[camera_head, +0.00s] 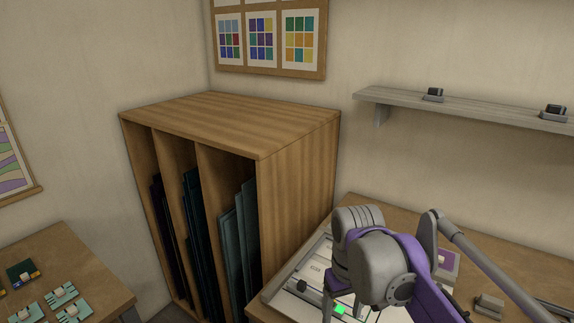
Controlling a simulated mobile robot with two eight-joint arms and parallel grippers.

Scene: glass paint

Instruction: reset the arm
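A purple and grey arm of mine (385,265) comes in from the lower right and reaches over the workbench (350,205). It seems to be my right arm. Its gripper (332,302) points down over a pale board (307,271) with printed marks, and I cannot make out its fingertips. A bright green patch (340,309) shows just beside the gripper; I cannot tell whether they touch. My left gripper is not in view.
A wooden rack (298,185) holds upright dark and teal glass sheets left of the bench. A grey wall shelf (480,108) carries small dark items. A side table (95,265) at lower left holds small teal pieces. A grey block (489,304) lies at lower right.

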